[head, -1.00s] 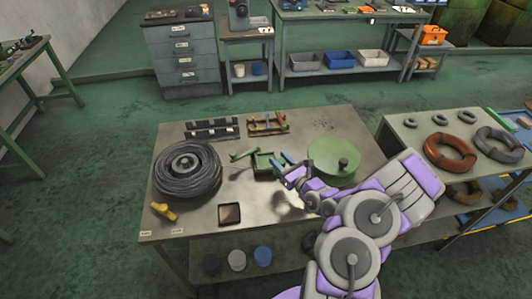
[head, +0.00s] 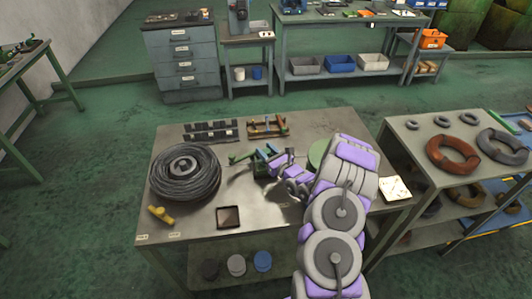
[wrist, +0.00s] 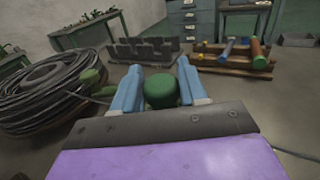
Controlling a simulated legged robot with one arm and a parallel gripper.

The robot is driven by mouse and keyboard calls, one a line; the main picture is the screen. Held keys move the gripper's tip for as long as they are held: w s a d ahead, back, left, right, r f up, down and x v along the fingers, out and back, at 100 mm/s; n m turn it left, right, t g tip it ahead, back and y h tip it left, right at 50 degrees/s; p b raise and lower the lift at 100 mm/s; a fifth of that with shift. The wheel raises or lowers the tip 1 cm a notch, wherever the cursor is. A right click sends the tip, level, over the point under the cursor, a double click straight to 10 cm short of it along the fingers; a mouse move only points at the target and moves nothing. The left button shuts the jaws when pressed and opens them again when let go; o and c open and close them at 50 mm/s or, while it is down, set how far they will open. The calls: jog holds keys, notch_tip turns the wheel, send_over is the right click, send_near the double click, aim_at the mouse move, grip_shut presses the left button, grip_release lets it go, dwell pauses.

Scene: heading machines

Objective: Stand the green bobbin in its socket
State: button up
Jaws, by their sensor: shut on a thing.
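My gripper (head: 265,154) reaches over the middle of the near table, with its blue fingers by a small green fixture (head: 240,158). In the wrist view the two blue fingers (wrist: 159,88) are shut around a dark green, round-topped piece, which looks like the green bobbin (wrist: 160,91). Its lower part is hidden by my gripper, so I cannot tell whether it touches anything below. A wooden rack (head: 267,131) with coloured rods stands behind it. A dark notched rack (head: 211,131) stands to its left. I cannot make out the socket for certain.
A large dark wire coil (head: 184,173) lies left on the table, with a yellow object (head: 160,214) and a dark square tray (head: 228,217) in front. A green disc (head: 317,153) is mostly behind my arm. A side table with rings (head: 453,153) stands right.

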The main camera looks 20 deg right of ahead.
jog(key=shift+a, duration=0.1)
jog(key=o, duration=1.1)
jog(key=shift+f, duration=0.1)
